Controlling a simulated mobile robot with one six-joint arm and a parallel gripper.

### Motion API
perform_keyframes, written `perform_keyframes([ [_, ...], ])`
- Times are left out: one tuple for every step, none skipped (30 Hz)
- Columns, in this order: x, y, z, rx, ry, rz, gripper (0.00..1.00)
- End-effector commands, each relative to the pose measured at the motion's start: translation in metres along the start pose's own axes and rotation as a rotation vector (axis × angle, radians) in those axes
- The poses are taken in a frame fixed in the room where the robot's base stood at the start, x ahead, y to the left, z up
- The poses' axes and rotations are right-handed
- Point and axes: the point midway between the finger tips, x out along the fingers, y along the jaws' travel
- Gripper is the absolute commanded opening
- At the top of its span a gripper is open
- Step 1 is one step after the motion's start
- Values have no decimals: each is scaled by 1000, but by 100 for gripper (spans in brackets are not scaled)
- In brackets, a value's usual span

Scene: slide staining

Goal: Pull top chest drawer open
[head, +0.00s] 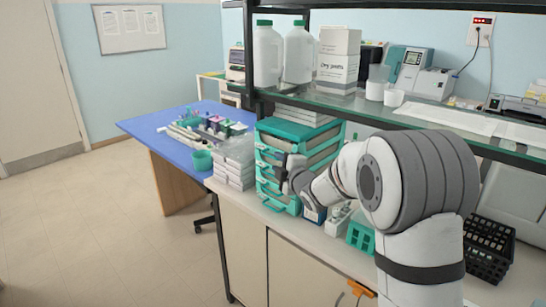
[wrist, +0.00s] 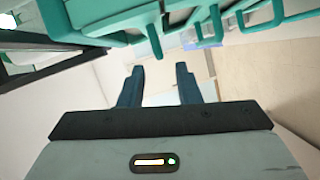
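The small teal drawer chest (head: 300,129) stands on the counter under the glass shelf in the head view. Its stacked drawers have teal pull handles facing left and forward; the drawers look closed, though my arm covers part of them. My gripper (head: 291,177) is close in front of the chest, its fingers hard to make out there. In the wrist view my gripper (wrist: 160,68) is open, two dark fingers apart with nothing between them. Teal drawer fronts fill the top of that view, and a handle (wrist: 155,42) hangs just beyond the fingertips, apart from them.
White boxes (head: 235,164) are stacked left of the chest. Bottles (head: 267,58) and a labelled box (head: 338,60) stand on the shelf above. A teal rack (head: 361,235) and black rack (head: 488,249) lie right. A blue table (head: 165,128) is behind; floor left is clear.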

Motion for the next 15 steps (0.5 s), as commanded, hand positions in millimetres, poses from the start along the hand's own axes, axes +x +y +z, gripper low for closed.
perform_keyframes([
  [8,1,-1,1,1,-2,30],
  [13,1,-1,0,1,-2,30],
  [19,1,-1,0,0,-3,30],
  [24,1,0,0,0,-3,30],
  [29,1,0,1,-1,-4,30],
  [35,1,0,1,-2,-3,30],
  [39,1,0,1,-2,-3,30],
  [43,1,0,1,-3,-2,30],
  [47,1,0,2,-3,-2,30],
  [50,1,1,2,-3,-2,30],
  [53,1,1,2,-3,-2,30],
  [56,0,1,2,-4,-3,30],
  [58,0,1,2,-4,-2,30],
  [60,1,1,2,-4,-2,30],
  [61,0,1,2,-4,-2,30],
])
